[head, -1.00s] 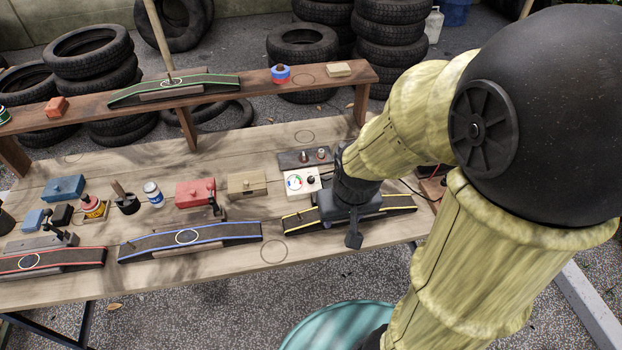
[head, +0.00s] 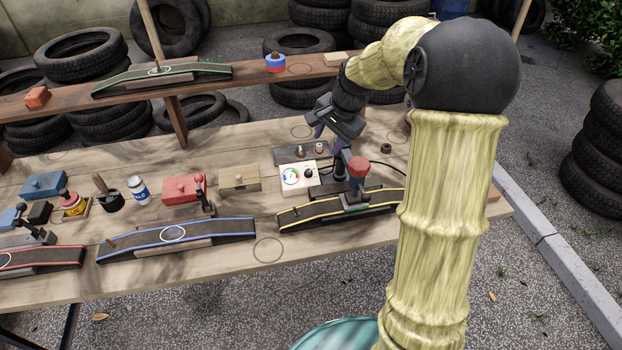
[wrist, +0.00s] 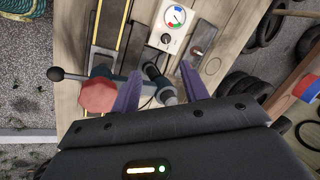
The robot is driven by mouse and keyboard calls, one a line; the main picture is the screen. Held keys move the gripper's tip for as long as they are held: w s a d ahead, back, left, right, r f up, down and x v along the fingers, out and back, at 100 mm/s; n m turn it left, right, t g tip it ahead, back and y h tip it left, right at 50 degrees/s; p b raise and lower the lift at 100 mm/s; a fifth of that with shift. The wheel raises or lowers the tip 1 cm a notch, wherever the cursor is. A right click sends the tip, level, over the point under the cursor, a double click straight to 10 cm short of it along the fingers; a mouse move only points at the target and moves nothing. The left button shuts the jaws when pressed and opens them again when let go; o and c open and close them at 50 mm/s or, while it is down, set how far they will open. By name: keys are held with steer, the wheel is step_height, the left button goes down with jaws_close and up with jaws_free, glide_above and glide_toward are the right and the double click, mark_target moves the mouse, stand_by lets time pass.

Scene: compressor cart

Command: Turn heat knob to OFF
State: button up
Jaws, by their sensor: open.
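A white box with a round coloured gauge (head: 291,178) stands on the wooden table, and a small black knob (head: 308,172) sits on its face. In the wrist view the gauge (wrist: 175,17) and the black knob (wrist: 165,38) show near the top, beyond the fingertips. No heat or OFF marking can be read, and the knob's setting is too small to tell. My gripper (head: 331,139) is open and points down above the table, to the right of the box and apart from the knob.
A dark post with a red top (head: 357,168) rises by the yellow-edged ramp (head: 305,213), close to my gripper. A tan box (head: 240,180) stands left. A shelf (head: 215,90) spans the back.

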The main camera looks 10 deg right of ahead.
mark_target(310, 171)
steer(key=shift+w+d+m, duration=0.3)
steer(key=shift+w+m, duration=0.2)
steer(key=shift+w, duration=0.2)
steer(key=shift+f, duration=0.1)
steer(key=x, duration=1.7)
steer(key=shift+w+a, duration=0.25)
steer(key=shift+w, duration=0.05)
jaws_close()
